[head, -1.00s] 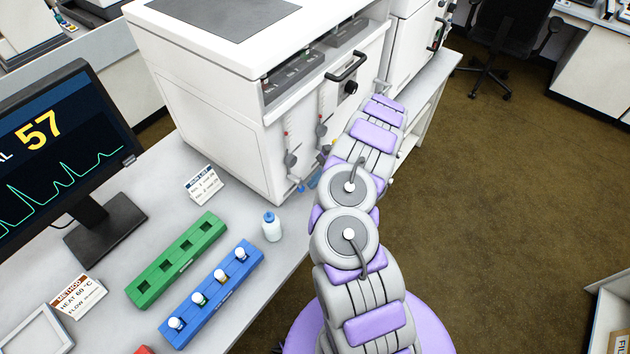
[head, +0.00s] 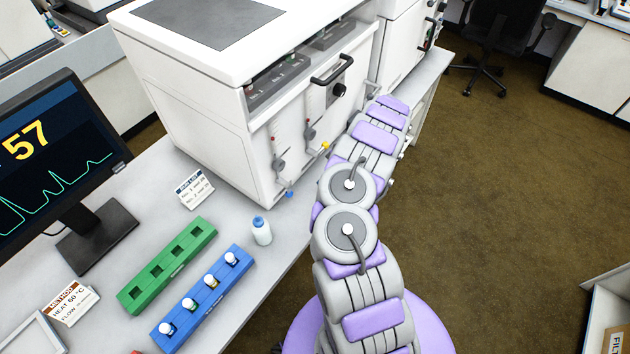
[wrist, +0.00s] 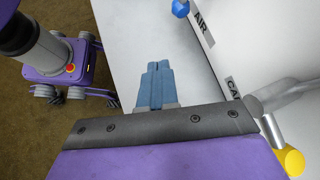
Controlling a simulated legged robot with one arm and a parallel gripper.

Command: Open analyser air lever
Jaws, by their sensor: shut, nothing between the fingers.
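The analyser (head: 215,120) is the white cabinet on the bench. Its blue lever (head: 290,194) sits low on the front face, near the bench top. In the wrist view the blue lever (wrist: 180,8) is at the top edge, partly cut off, beside a label reading AIR. A yellow lever (head: 325,146) is further along the front; its yellow end (wrist: 290,162) shows at the lower right in the wrist view, on a metal stem. My gripper (wrist: 157,68) has its blue fingers together, empty and apart from the blue lever.
A white bottle (head: 261,231) with a blue cap stands on the bench near the analyser. A green rack (head: 168,265) and a blue rack (head: 205,300) with vials lie to the left. A black handle (head: 332,70) sticks out of the analyser's front. Open floor lies to the right.

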